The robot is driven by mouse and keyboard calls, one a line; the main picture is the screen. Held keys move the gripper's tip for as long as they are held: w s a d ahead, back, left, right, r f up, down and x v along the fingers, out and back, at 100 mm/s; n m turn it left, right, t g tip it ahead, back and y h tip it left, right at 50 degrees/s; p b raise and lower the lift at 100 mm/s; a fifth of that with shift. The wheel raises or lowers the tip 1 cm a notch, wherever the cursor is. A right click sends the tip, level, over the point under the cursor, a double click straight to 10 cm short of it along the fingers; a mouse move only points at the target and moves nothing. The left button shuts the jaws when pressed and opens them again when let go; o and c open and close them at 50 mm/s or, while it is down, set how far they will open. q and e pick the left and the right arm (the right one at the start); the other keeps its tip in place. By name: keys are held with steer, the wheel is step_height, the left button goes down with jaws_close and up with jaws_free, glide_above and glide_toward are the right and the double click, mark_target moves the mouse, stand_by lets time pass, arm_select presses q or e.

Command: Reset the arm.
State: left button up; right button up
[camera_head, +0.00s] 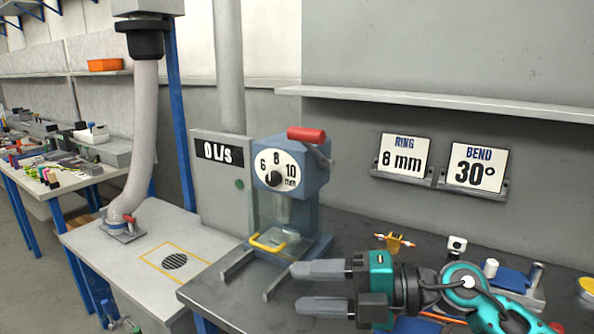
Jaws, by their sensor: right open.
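My right arm (465,282), teal and grey, reaches in from the lower right over the dark bench. My right gripper (298,288) points left, with its two grey fingers apart and nothing seen between them. It is in front of the blue-grey press machine (312,180), near the bench's front edge. My left gripper does not show.
The press has a dial, a red handle (306,135) and a yellow handle (267,244). Small fittings, including an orange-yellow one (395,243), lie behind my arm. A hose (144,130) hangs to a lower table (200,238) at left. Ring and bend signs (404,157) hang on the wall.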

steer(key=w+d+r+m+t+h, duration=0.2)
steer(key=d+r+m+t, duration=0.3)
steer(key=m+t, duration=0.9)
steer(key=d+f+m+h, duration=1.1)
steer(key=m+h, duration=0.3)
steer(key=s+d+f+m+g, duration=0.1)
steer(key=s+f+m+g, duration=0.1)
steer(key=s+f+g, duration=0.75)
steer(key=s+d+f+m+g, duration=0.1)
steer(key=s+f+g, duration=0.45)
steer(key=s, duration=0.75)
steer(key=w+a+f+t+y, duration=0.1)
steer(key=w+a+f+t, duration=0.1)
steer(key=w+f+t, duration=0.5)
steer(key=shift+a+f+t+y, duration=0.35)
steer(key=shift+f+t, duration=0.65)
steer(key=shift+f, duration=0.75)
